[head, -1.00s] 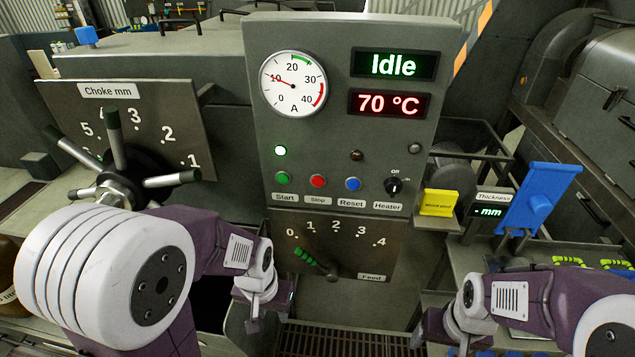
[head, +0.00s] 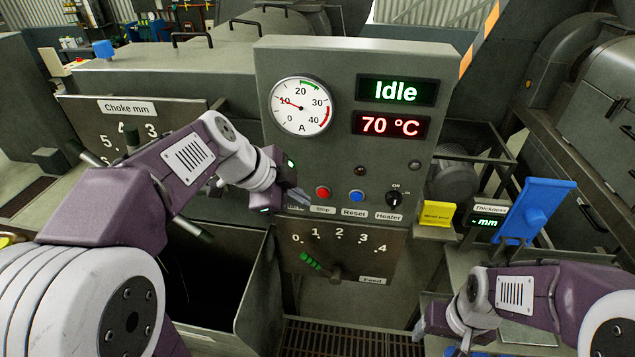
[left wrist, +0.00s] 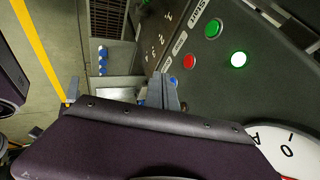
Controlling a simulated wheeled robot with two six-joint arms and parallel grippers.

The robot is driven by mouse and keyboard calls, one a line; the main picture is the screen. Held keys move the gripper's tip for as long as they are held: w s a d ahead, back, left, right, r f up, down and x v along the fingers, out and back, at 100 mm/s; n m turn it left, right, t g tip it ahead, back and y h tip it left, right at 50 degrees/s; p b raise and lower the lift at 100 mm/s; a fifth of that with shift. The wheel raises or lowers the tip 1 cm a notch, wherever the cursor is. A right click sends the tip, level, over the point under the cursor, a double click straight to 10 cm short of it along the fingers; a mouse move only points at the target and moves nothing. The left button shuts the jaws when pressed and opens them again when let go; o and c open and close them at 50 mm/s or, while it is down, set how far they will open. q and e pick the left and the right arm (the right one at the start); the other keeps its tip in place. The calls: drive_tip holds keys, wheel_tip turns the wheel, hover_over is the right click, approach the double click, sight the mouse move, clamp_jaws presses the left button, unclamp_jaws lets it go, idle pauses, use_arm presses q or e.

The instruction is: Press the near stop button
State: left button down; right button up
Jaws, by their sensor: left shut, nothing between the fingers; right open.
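The red stop button (head: 323,193) sits on the grey control panel (head: 300,150), above its "Stop" label, left of the blue reset button (head: 357,196). In the left wrist view the red button (left wrist: 189,62) shows just beyond the fingertips. My left gripper (head: 299,197) is shut and empty, its tips just left of the red button in the head view; I cannot tell whether they touch the panel. It also shows in the left wrist view (left wrist: 163,92). The green start button is hidden in the head view but visible in the left wrist view (left wrist: 213,28). My right gripper (head: 448,335) is open, low at right.
The displays read "Idle" (head: 397,91) and "70 °C" (head: 391,124). The heater knob (head: 395,199) is right of the buttons. The feed lever (head: 322,266) with its green handle is below them. The choke handwheel (head: 90,155) is partly hidden behind my left arm.

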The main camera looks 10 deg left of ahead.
use_arm(q)
drive_tip(key=shift+w+a+r, duration=0.1)
drive_tip(key=shift+a+r, duration=0.65)
use_arm(e)
drive_tip(key=shift+r, duration=0.45)
drive_tip(key=shift+w, duration=0.1)
use_arm(q)
drive_tip(key=p, duration=0.5)
approach(318, 195)
drive_tip(key=w+d+f, duration=0.2)
drive_tip(key=d+f, duration=0.2)
drive_tip(key=f, duration=0.1)
drive_tip(key=shift+w+f, duration=0.1)
drive_tip(key=shift+f, duration=0.05)
drive_tip(key=shift+w, duration=0.1)
use_arm(e)
wheel_tip(318, 195, up, 5)
drive_tip(key=shift+f, duration=0.1)
use_arm(q)
drive_tip(key=shift+f, duration=0.1)
use_arm(e)
drive_tip(key=shift+f, duration=0.1)
